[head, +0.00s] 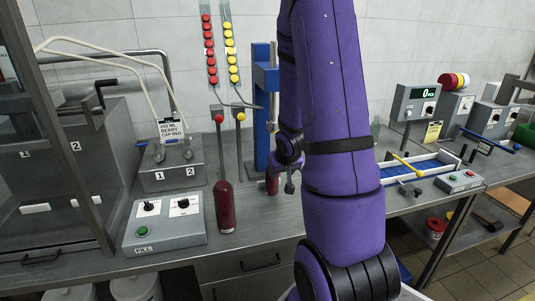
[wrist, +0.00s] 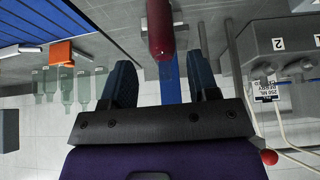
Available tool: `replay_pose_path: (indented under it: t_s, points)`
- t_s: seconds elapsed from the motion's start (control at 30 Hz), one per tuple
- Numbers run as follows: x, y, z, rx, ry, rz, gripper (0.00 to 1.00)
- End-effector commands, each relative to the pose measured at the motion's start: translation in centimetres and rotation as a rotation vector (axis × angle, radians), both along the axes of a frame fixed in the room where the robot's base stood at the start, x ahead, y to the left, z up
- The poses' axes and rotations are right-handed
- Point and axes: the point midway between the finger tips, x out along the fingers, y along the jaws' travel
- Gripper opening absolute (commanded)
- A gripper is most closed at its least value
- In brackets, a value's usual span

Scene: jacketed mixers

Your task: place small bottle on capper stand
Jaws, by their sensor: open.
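The small bottle (head: 271,184) is dark red and stands upright at the foot of the blue capper stand (head: 261,125). In the wrist view, which is upside down, the small bottle (wrist: 159,28) is at the top middle, in front of the stand's blue column (wrist: 171,92). My gripper (wrist: 163,72) is open. The bottle lies beyond the fingertips, in line with the gap between them, and apart from both fingers. In the head view my gripper (head: 289,184) is just right of the bottle, partly hidden by my arm. The bottle's exact seat on the stand is unclear.
A larger red bottle (head: 226,206) stands on the bench left of the stand. The fill control box (head: 164,224) is at the front left. A blue tray (head: 415,168) and meters are at right. Pale bottles (wrist: 69,87) show in the wrist view.

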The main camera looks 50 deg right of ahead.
Motion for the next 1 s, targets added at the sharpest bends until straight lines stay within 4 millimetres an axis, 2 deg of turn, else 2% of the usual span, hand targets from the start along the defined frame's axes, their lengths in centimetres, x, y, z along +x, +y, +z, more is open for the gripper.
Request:
replay_pose_path:
  t_s: [0.23,0.47,0.6,0.77,1.0]
  points:
    - [1.2,4.6,7.5,-0.045,0.006,0.064,0.55]
    - [0.1,10.3,14.3,-0.056,0.021,0.14,0.55]
    - [-1.6,14.0,17.9,-0.048,0.028,0.198,0.55]
    - [-4.4,18.3,21.5,-0.03,0.035,0.278,0.55]
    - [-10.2,24.2,25.5,0.006,0.048,0.422,0.55]
